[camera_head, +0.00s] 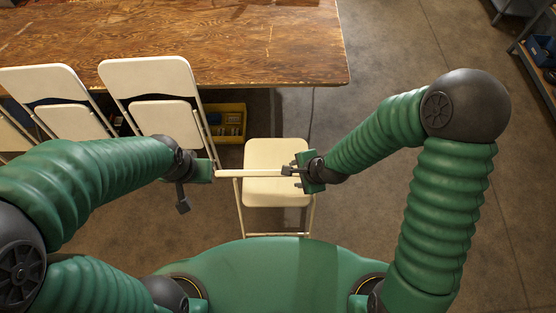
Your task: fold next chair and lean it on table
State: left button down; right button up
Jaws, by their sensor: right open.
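A cream folding chair (271,190) stands unfolded in front of me. The top of its backrest (250,173) shows nearly edge-on, as a narrow bar crossing the seat. My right gripper (293,171) is at the right end of this bar, open, its fingers close around or beside the end; contact is unclear. My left gripper (212,172) is at the bar's left end; its fingers are partly hidden and its jaw state is unclear. The wooden table (240,45) is beyond. Two folded chairs, one (150,82) nearer the middle and one (45,85) further left, lean against its front edge.
A yellow bin (231,122) with small items sits under the table's edge, left of the unfolded chair. Part of another pale chair (14,132) shows at the far left. A shelf (537,75) stands at the right edge. The floor on the right is clear.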

aim_at(277, 173)
jog(key=a+f+m+b, duration=0.1)
jog(key=f+b, duration=0.1)
jog(key=w+a+f+m+b, duration=0.1)
jog(key=a+f+b, duration=0.1)
jog(key=w+a+f+b, duration=0.1)
jog(key=a+f+b, duration=0.1)
jog(key=shift+w+a+m+y, duration=0.1)
jog(key=shift+a+m+y, duration=0.2)
jog(key=shift+m, duration=0.1)
jog(key=b+x, duration=0.1)
jog(key=x, duration=0.1)
jog(key=d+b+x, duration=0.1)
jog(key=x, duration=0.1)
jog(key=b+x, duration=0.2)
jog(key=shift+w+f, duration=0.35)
jog(key=shift+w, duration=0.2)
jog(key=shift+a+f, duration=0.1)
jog(key=shift+a, duration=0.7)
jog(key=shift+d, duration=0.55)
jog(key=c, duration=1)
grip_shut()
pick_arm(q)
notch_tip(277, 173, down, 9)
jog(key=a, duration=0.1)
jog(key=shift+a, duration=0.15)
